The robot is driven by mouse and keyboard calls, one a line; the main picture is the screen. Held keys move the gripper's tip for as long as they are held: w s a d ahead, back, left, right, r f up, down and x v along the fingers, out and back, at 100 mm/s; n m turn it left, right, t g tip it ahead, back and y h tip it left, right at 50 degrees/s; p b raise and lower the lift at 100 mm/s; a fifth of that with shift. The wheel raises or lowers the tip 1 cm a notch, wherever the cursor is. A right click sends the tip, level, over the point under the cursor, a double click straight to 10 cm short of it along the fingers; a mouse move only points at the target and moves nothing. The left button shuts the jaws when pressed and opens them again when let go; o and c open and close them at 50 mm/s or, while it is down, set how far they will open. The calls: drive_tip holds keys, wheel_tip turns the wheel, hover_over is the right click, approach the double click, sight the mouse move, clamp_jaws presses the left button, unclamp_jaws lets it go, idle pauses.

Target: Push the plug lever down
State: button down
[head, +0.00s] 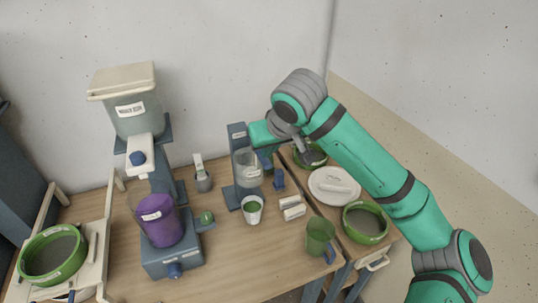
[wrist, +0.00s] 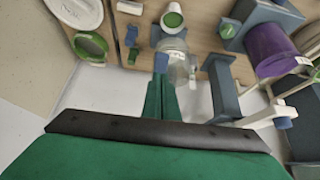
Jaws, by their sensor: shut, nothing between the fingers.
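My gripper (head: 262,134) is at the back of the table, beside the upper part of a dark blue stand (head: 238,143) that carries a clear vessel (head: 247,170). In the wrist view, its green fingers (wrist: 161,80) are shut and empty, with tips close to a small blue part (wrist: 161,62) beside the clear vessel (wrist: 178,68). This blue part looks like the plug lever, and it also shows right of the vessel in the head view (head: 265,160). I cannot tell whether the fingers touch it. A white cup with green content (head: 252,207) stands below the vessel.
A purple bucket (head: 160,222) sits on a blue base at the left, under a grey hopper (head: 130,112). A green mug (head: 319,238), pale blocks (head: 292,208), a white plate (head: 334,185) and a green bowl (head: 365,223) stand right. The table's front middle is clear.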

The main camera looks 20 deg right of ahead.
drive_tip(key=w+r+v, duration=0.1)
drive_tip(key=v, duration=1)
drive_tip(key=shift+r, duration=0.1)
